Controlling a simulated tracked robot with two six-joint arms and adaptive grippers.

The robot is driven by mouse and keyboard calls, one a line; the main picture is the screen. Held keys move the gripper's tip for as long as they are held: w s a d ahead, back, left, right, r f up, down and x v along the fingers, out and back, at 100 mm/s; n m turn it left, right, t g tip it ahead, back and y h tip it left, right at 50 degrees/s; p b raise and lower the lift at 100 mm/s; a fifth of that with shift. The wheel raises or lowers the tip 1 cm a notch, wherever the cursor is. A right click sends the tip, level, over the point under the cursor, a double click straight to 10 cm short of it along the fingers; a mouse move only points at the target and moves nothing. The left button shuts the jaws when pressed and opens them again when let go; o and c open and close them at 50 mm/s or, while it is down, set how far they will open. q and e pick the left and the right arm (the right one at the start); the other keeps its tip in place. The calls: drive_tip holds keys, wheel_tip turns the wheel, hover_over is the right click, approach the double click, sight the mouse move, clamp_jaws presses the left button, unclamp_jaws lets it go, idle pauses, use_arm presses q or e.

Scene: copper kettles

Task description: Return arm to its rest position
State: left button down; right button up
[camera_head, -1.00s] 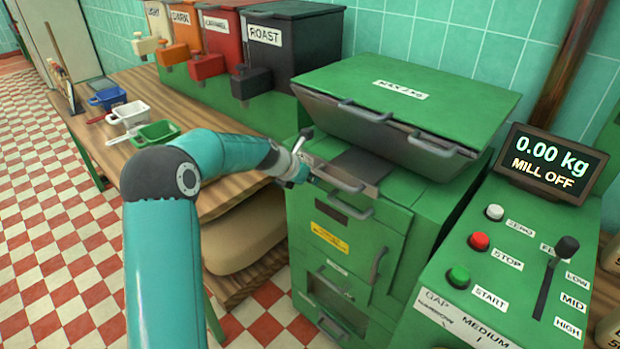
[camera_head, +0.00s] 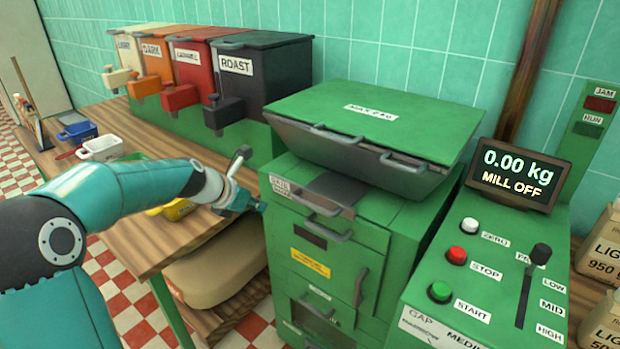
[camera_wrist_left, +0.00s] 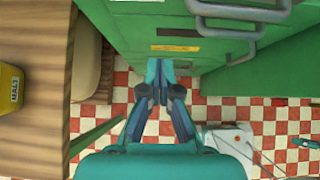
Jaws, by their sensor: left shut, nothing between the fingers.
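My left arm comes in from the left in the head view. Its gripper (camera_head: 256,205) is beside the left side of the green mill cabinet (camera_head: 330,265), left of the upper drawer handle (camera_head: 320,207), and holds nothing. In the left wrist view the gripper (camera_wrist_left: 159,68) has its fingers together, pointing at the foot of the cabinet's front (camera_wrist_left: 180,45). I cannot tell whether the tips touch the cabinet.
A wooden bench (camera_head: 140,225) stands left of the cabinet, with a yellow container (camera_head: 178,209) and white (camera_head: 101,149) and blue (camera_head: 77,132) tubs. Labelled bins (camera_head: 255,75) line the back. The control panel (camera_head: 490,270) is on the right.

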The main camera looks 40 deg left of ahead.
use_arm(q)
drive_tip(key=w+d+f+m+g+h+p, duration=0.1)
drive_tip(key=w+d+f+m+g+h, duration=0.15)
drive_tip(key=d+f, duration=0.9)
drive_tip(key=s+d+f+m+g+h, duration=0.1)
drive_tip(key=s+d+f+m+g, duration=0.15)
drive_tip(key=d+f, duration=0.4)
drive_tip(key=s+d+f+m+g+h, duration=0.1)
drive_tip(key=s+d+f+m+g, duration=0.2)
drive_tip(key=d+f, duration=0.35)
drive_tip(key=s+d+f+m, duration=0.5)
drive_tip(key=s+m, duration=0.3)
drive_tip(key=m, duration=0.4)
drive_tip(key=s+d+f+m+p, duration=0.1)
drive_tip(key=s+d+f+m, duration=0.3)
drive_tip(key=s+m, duration=0.5)
drive_tip(key=d+m, duration=0.2)
drive_tip(key=m, duration=0.2)
drive_tip(key=shift+f+y, duration=0.35)
drive_tip(key=shift+f, duration=0.05)
drive_tip(key=shift+s, duration=0.1)
